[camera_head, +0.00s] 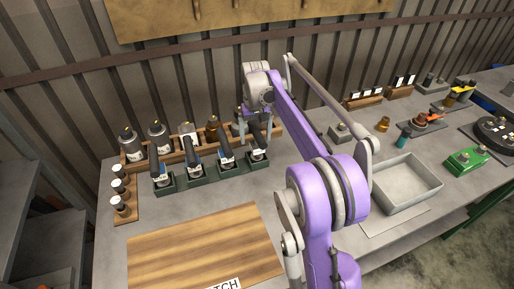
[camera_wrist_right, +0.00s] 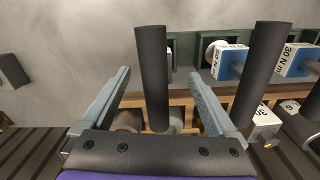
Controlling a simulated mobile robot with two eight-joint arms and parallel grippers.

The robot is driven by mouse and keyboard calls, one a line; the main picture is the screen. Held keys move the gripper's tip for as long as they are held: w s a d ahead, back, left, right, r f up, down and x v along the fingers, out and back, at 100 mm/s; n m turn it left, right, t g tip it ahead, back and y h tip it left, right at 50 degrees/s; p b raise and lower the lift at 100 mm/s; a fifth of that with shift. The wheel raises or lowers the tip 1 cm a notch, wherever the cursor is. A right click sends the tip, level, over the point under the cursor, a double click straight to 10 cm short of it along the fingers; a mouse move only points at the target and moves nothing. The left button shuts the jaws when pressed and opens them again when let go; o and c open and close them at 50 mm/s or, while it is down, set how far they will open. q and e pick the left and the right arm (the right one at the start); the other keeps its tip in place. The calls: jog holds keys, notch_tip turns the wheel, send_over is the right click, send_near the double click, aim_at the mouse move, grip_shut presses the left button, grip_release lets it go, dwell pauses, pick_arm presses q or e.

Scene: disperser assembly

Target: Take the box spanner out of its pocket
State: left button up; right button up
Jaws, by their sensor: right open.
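A row of black-handled tools with white-and-blue labels stands in dark green holders (camera_head: 208,178) along the back left of the bench. My right gripper (camera_wrist_right: 158,76) is open, with one finger on each side of a black handle (camera_wrist_right: 152,60) in the wrist view; contact cannot be told. In the head view my right gripper (camera_head: 255,122) is over the rightmost tool (camera_head: 258,154) of the row and partly hides it. Which tool is the box spanner cannot be told; no label shows on the handle between the fingers. My left gripper is not in view.
A wooden rack (camera_head: 190,152) with bottles and jars stands just behind the holders. A second black handle (camera_wrist_right: 262,75) is close to my right finger in the wrist view. A wooden board (camera_head: 205,245) lies in front; a grey tray (camera_head: 405,186) is at right.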

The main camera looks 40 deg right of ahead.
aim_at(257, 147)
jog(key=f, duration=0.4)
jog(key=shift+d, duration=0.25)
grip_shut()
